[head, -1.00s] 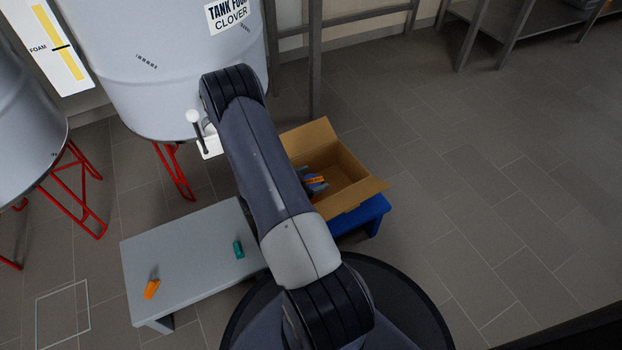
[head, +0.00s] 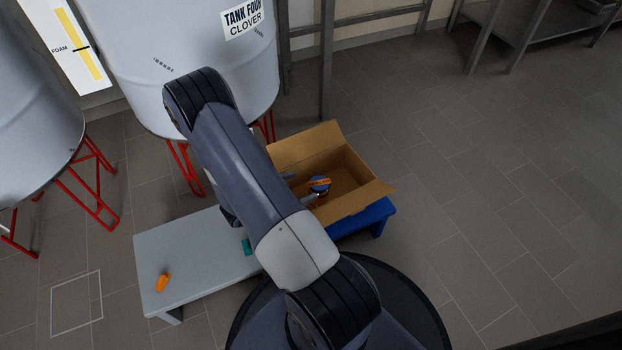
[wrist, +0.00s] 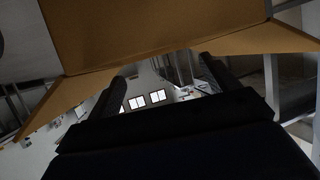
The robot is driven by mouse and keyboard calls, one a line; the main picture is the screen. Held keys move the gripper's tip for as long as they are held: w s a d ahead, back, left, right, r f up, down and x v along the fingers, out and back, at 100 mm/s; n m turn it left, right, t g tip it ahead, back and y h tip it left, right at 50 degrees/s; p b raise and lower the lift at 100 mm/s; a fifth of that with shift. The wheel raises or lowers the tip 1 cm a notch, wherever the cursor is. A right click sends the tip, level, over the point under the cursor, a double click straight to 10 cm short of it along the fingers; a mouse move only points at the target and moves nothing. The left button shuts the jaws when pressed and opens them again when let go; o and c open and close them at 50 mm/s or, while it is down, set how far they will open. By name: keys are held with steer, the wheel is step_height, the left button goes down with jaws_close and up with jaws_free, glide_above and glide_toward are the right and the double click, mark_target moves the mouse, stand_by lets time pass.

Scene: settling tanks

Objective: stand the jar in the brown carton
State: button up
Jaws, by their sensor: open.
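The brown carton (head: 356,203) stands open on a low blue stand (head: 378,218), its flaps spread. Inside shows a round blue top with an orange strip across it (head: 319,184), which I take to be the jar; its lower part is mostly hidden, and I cannot tell whether it stands quite upright. My gripper (head: 299,187) is beside it at the carton's left, partly hidden by my arm. In the wrist view my gripper (wrist: 162,80) has its fingers wide apart with nothing between them. A brown carton panel (wrist: 160,30) crosses the top of that view.
A low grey table (head: 195,250) at the left holds an orange item (head: 162,283) and a teal item (head: 247,246). A large pale tank (head: 190,50) on red legs stands behind. Floor to the right of the carton is clear.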

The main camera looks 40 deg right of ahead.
steer(key=shift+p+v, duration=0.35)
steer(key=shift+v, duration=1.4)
steer(key=shift+c, duration=0.4)
